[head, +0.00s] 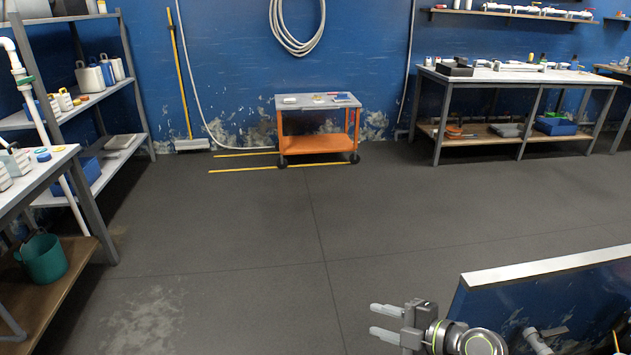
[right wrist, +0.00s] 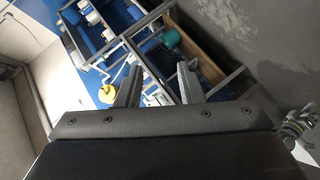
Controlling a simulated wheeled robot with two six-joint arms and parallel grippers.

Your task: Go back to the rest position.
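My right gripper (head: 372,321) shows at the bottom of the head view, pointing left over the bare floor. Its two grey fingers are apart with nothing between them. In the right wrist view, its fingers (right wrist: 160,80) also stand apart and empty, with the workbench and shelf area beyond them. I cannot make out my left gripper in the head view. A grey metal part (right wrist: 298,130) at the right edge of the right wrist view is too small to identify.
A blue panel with a white top edge (head: 545,268) stands close at lower right. A bench with a teal bucket (head: 42,258) and a rack (head: 110,89) line the left. An orange cart (head: 318,145) and a long bench (head: 505,77) stand far back. The middle floor is clear.

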